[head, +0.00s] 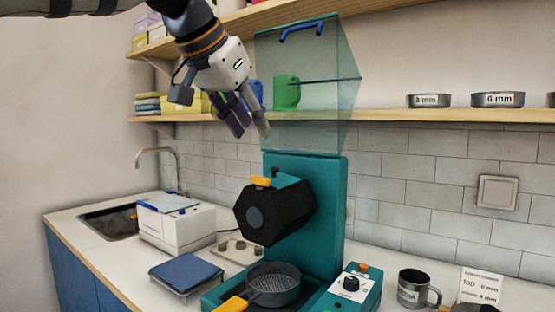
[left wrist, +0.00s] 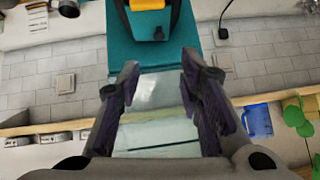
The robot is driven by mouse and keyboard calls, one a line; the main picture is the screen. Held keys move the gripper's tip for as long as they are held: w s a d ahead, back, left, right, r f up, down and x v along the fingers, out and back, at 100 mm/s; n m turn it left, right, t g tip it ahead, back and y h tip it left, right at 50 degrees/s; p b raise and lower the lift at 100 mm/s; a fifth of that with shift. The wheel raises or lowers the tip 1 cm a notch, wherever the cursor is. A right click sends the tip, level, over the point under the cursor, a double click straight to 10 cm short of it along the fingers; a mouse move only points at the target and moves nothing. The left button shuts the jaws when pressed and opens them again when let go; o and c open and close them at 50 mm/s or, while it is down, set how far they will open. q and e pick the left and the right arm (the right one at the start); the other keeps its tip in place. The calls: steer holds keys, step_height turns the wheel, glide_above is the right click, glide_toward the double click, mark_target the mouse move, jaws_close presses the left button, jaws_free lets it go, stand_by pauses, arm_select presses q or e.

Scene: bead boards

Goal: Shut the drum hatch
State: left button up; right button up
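The black six-sided drum (head: 272,213) sits on the front of a teal machine (head: 325,195). An orange tab (head: 261,182) lies at its upper edge; an orange part also shows at the top of the left wrist view (left wrist: 147,4). I cannot tell from these frames how the drum's hatch stands. A clear hood (head: 318,100) with a blue handle (head: 303,31) stands raised above the machine. My left gripper (head: 247,120) is open and empty, above the drum and beside the hood. In the left wrist view its fingers (left wrist: 160,95) are spread, with the clear hood showing between them.
A shelf (head: 400,117) with a green mug (head: 286,92) and tins (head: 497,99) runs behind the hood. Below the drum is a dark pan (head: 273,287).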

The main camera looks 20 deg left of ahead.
arm_select(q)
glide_toward(279, 175)
steer(key=x, duration=0.4)
steer(key=shift+w+f, duration=0.2)
steer(key=shift+f, duration=0.05)
steer(key=shift+c, duration=0.6)
jaws_close()
